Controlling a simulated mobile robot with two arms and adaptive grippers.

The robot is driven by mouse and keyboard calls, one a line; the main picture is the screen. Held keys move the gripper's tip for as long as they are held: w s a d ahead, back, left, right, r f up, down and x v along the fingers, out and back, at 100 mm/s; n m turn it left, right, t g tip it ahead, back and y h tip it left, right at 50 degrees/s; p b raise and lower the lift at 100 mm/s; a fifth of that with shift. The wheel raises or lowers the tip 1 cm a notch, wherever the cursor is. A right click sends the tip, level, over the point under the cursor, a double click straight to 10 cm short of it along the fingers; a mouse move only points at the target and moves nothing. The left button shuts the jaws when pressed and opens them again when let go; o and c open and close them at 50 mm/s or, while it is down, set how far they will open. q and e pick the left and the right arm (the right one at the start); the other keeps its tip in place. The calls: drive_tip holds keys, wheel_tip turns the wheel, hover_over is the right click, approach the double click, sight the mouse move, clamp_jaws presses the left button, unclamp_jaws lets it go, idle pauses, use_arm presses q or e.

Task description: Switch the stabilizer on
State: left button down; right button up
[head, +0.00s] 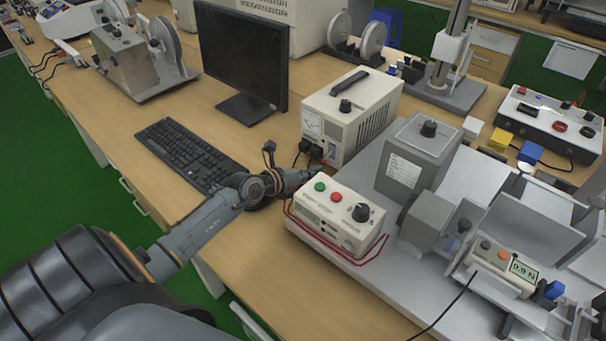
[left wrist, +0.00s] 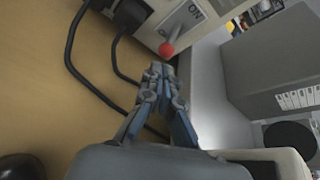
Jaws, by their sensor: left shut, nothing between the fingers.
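The stabilizer (head: 352,118) is a beige box with a black top handle, a dial and a front meter, standing on the table. In the left wrist view, its front (left wrist: 215,12) shows a switch lever with a red ball tip (left wrist: 167,49). An "ON" label lies at the end of the switch plate away from the red tip. My left gripper (head: 303,177) is in front of the stabilizer's lower front. In the wrist view its closed fingers (left wrist: 160,72) are empty and point at the red tip, just short of it; contact cannot be told. My right gripper is out of view.
Black plugs and cables (left wrist: 85,60) sit beside the switch. A beige box with green and red buttons (head: 335,215) stands close to my left gripper, on a grey platform (head: 400,300). A keyboard (head: 190,152) and a monitor (head: 243,60) are to the left. Bare table lies in front.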

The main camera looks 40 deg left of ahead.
use_arm(q)
drive_tip(key=shift+x, duration=1.1)
